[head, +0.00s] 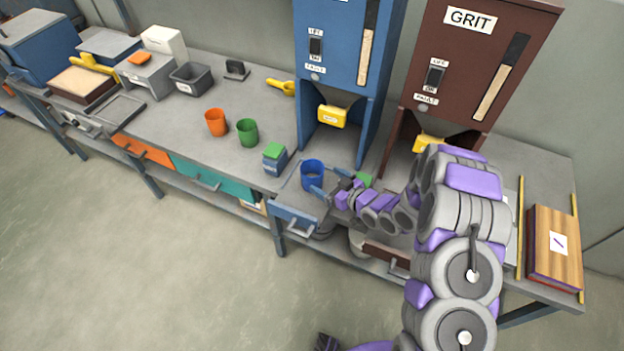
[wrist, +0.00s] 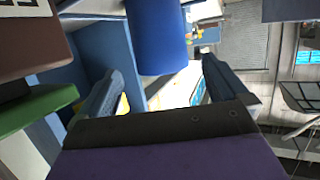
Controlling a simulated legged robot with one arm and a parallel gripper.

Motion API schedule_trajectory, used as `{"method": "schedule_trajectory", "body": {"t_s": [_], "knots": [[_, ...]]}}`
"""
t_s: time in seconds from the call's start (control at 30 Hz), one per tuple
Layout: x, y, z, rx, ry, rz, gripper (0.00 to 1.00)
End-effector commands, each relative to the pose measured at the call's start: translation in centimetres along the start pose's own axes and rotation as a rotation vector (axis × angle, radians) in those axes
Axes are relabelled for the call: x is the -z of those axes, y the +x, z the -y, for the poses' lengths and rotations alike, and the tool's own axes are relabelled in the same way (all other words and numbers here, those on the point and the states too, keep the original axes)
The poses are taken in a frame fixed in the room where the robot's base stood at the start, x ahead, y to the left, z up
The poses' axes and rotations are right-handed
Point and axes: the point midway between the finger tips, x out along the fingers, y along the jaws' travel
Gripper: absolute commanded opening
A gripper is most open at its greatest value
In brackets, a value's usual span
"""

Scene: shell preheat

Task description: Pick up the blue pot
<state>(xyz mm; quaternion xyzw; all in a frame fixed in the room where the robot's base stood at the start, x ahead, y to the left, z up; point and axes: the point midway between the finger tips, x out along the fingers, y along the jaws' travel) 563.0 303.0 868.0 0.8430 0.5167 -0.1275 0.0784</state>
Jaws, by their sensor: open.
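The blue pot (head: 312,174) stands on the bench in front of the blue dispenser in the head view. In the wrist view the blue pot (wrist: 158,38) hangs into the top middle of the picture, ahead of my fingers. My gripper (head: 325,190) is at the pot's right and front side in the head view. In the wrist view my gripper (wrist: 160,85) shows two fingers spread apart with nothing between them at their near part. The pot lies beyond or near the fingertips; I cannot tell whether they touch it.
A blue dispenser (head: 338,45) and a brown GRIT dispenser (head: 465,60) stand behind. A green pot (head: 247,132), an orange pot (head: 216,122) and a small blue and green block stack (head: 274,160) are to the left.

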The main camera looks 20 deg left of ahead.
Motion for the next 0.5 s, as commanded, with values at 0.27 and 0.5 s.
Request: {"method": "schedule_trajectory", "body": {"t_s": [0.27, 0.5], "knots": [[0.0, 2.4, 0.0, 0.0, -0.001, 0.001, 1.0], [-0.1, 5.2, 0.2, 0.003, -0.002, 0.0, 1.0]]}}
